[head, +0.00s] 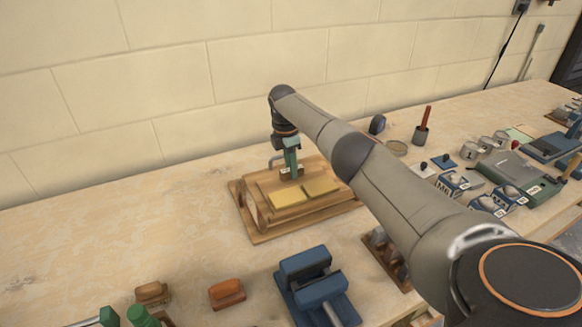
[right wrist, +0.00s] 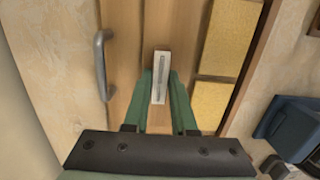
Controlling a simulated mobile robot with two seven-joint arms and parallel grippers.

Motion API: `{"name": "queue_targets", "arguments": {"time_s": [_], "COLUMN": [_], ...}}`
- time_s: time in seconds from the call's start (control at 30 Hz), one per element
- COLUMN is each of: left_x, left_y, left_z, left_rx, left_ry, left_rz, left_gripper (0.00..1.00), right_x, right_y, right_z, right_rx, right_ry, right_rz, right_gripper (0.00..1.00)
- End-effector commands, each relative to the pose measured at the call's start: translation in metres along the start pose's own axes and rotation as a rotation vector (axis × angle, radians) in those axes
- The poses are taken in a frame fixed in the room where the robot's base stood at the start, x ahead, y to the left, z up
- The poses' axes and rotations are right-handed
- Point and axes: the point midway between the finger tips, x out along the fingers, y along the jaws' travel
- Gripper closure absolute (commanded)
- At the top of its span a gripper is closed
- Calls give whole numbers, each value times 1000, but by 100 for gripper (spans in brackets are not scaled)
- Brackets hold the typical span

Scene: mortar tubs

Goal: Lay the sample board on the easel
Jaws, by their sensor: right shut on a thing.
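The sample board (head: 289,195) is a wooden panel with two yellow patches along its front part. It lies nearly flat over the wooden easel (head: 302,226) on the bench; I cannot tell whether it rests fully on it. My right gripper (head: 291,170) points down at the board's back part, shut on it. In the right wrist view, the green fingers (right wrist: 160,95) close around a small pale slotted piece on the wood, beside the board's yellow patches (right wrist: 232,40). A grey metal handle (right wrist: 102,62) stands to their left. My left gripper is not in view.
A blue clamp-like tool (head: 315,287) and an orange-brown block (head: 227,293) lie in front. Green-handled things (head: 140,316) are at the lower left. Labelled tubs (head: 452,183) and a scale-like device (head: 510,175) stand at right. The bench left of the easel is clear.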

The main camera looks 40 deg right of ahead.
Motion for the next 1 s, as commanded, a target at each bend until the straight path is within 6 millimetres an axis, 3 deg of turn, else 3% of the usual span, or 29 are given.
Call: {"name": "queue_targets", "arguments": {"time_s": [0.03,0.07,0.3,0.67,1.0], "left_x": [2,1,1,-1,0], "left_y": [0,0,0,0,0], "left_z": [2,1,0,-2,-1], "left_rx": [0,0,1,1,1], "left_ry": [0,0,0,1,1], "left_rz": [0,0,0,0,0], "left_gripper": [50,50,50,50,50], "right_x": [2,2,2,-7,-74], "right_y": [0,0,0,0,1], "right_z": [-1,0,0,0,0], "right_rx": [0,0,0,0,0], "right_ry": [1,0,0,1,2], "right_rz": [0,-1,-1,0,4], "right_gripper": [100,72,45,45,45]}}
